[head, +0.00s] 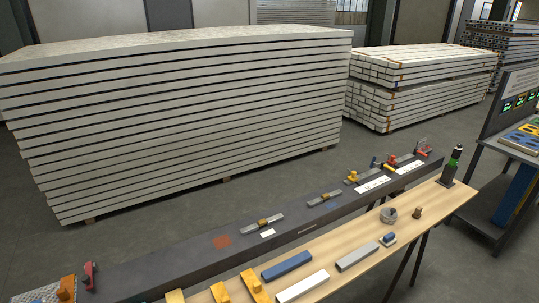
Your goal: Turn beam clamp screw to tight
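A long dark steel beam (170,257) runs from the lower left to the upper right. A red clamp-like part (90,275) stands at its near left end, beside an orange-brown block (66,288). At the far end are a yellow part (352,177), a blue-handled part (374,163) and red clamp-like parts (421,148). They are too small to tell which one bears the clamp screw or how tight it is. Neither of my grippers is in view.
A wooden bench (330,262) in front holds yellow blocks (252,285), a blue bar (286,266), a grey bar (357,257), a white bar (302,286) and a dark green-topped bottle-like object (451,167). Stacked slabs (180,120) stand behind the beam. A dark workstation (503,170) is at right.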

